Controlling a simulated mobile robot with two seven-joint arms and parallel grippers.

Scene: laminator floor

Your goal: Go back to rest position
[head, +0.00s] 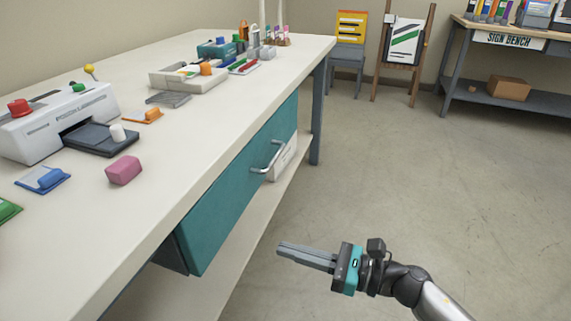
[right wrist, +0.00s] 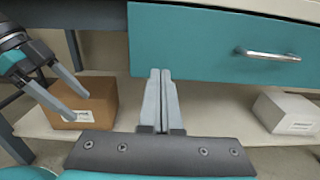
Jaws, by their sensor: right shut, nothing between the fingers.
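My right gripper (head: 281,249) is beside the white workbench (head: 200,205), over the open floor and in front of the teal drawer (head: 235,185). Its fingers point left toward the bench. In the right wrist view its two fingers (right wrist: 160,75) lie together with nothing between them. The drawer's metal handle (right wrist: 267,54) is to the right of the fingertips and apart from them. My left gripper (right wrist: 62,97) shows at the left of the right wrist view, its fingers apart and empty. It is out of the head view.
A cardboard box (right wrist: 85,102) and a white box (right wrist: 283,110) sit on the lower shelf (right wrist: 215,115). A laminator (head: 50,125), a pink block (head: 124,170) and trays are on the bench top. Floor on the right is clear up to the sign bench (head: 510,40).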

